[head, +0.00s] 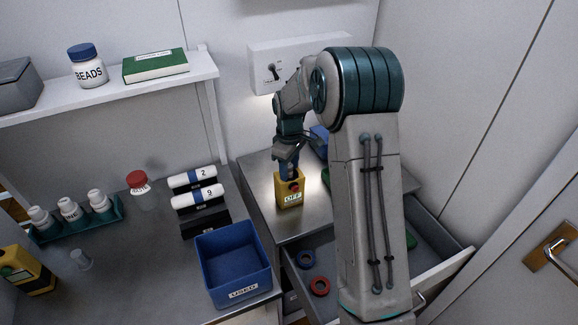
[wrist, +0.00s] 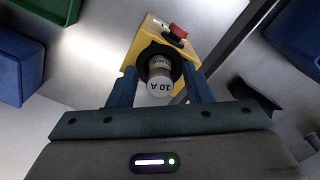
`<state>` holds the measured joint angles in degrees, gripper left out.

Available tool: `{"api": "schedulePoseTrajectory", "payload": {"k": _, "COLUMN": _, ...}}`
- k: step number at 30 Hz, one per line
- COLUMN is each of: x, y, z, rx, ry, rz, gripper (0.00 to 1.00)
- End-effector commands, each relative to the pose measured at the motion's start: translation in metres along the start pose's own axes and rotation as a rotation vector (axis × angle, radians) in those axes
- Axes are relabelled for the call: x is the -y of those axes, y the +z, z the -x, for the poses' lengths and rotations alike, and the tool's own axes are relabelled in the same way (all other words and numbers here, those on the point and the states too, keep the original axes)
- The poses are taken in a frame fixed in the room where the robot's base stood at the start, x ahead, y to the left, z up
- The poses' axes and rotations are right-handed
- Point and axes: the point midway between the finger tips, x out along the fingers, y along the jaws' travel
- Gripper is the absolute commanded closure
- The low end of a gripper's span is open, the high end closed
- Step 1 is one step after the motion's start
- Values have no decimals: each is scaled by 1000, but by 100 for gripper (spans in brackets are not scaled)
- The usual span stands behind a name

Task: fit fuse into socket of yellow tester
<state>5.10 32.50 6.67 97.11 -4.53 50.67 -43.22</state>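The yellow tester (head: 289,188) stands on the metal cabinet top, with a red button and an "OFF" label on its front. In the wrist view the tester (wrist: 134,58) shows a dark round socket (wrist: 148,56). A white fuse (wrist: 160,86) marked "10 A" stands in the socket, end towards the camera; its seating depth cannot be told. My gripper (wrist: 160,88) is open, its blue fingers on either side of the fuse with a gap at each side. In the head view my gripper (head: 289,165) is just above the tester; the fuse cannot be made out there.
A blue "USED" bin (head: 232,262) and black-and-white rolls (head: 197,194) stand left of the cabinet. A teal rack (head: 78,219) holds white bottle-like pieces. Another yellow device (head: 22,270) is at far left. An open drawer (head: 440,262) lies below. A switch panel (head: 262,58) is on the wall behind.

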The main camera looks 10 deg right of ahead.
Motion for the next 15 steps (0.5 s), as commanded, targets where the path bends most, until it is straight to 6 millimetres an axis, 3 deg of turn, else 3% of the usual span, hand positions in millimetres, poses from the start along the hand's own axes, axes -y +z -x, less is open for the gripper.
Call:
{"api": "schedulePoseTrajectory", "payload": {"k": 8, "x": -1, "y": 0, "z": 11, "rx": -3, "ry": 3, "rz": 0, "gripper": 55}}
{"api": "schedulePoseTrajectory", "payload": {"k": 15, "x": -1, "y": 0, "z": 60, "rx": -4, "ry": 6, "rz": -1, "gripper": 55}}
